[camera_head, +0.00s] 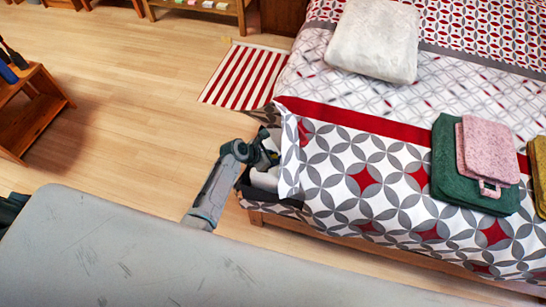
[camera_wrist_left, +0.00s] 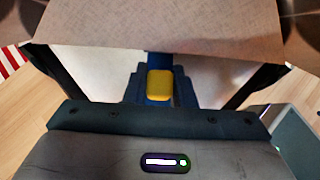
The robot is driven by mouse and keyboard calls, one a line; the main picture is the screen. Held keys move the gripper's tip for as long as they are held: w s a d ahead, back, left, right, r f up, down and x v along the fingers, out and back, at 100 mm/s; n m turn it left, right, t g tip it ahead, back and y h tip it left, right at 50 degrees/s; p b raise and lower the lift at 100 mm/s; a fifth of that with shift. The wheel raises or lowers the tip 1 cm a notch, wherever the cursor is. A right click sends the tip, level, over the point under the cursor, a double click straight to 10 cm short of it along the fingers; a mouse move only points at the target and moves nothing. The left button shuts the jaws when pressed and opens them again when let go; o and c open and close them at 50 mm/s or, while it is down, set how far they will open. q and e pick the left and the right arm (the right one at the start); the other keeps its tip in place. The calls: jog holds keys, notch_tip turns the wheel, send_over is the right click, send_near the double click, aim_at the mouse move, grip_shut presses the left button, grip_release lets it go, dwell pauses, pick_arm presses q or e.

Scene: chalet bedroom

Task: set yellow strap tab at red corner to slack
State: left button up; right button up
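The yellow strap tab (camera_wrist_left: 159,87) sits on a blue strap (camera_wrist_left: 157,59) in the middle of the left wrist view. In the head view my left gripper (camera_head: 268,160) is at the near left bed corner, partly under the hanging patterned cover (camera_head: 290,150). The tab and strap are hidden there. A dark-edged box-like part (camera_head: 272,196) with pale contents shows beneath the corner. My right gripper is not in view.
The bed (camera_head: 345,185) fills the right side. It holds a folded white blanket (camera_head: 375,40), a green folded cloth (camera_head: 450,185) and pink cloths (camera_head: 488,150). A red-striped rug (camera_head: 243,75) lies beside it. The wooden floor (camera_head: 140,110) at left is clear up to a small wooden shelf (camera_head: 35,120).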

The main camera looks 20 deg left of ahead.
pick_arm(q)
jog(key=o, duration=0.4)
jog(key=shift+o, duration=0.2)
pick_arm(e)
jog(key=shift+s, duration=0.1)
pick_arm(q)
jog(key=shift+s+a+r, duration=0.2)
jog(key=shift+r, duration=0.1)
jog(key=p+v, duration=0.1)
jog(key=v, duration=0.9)
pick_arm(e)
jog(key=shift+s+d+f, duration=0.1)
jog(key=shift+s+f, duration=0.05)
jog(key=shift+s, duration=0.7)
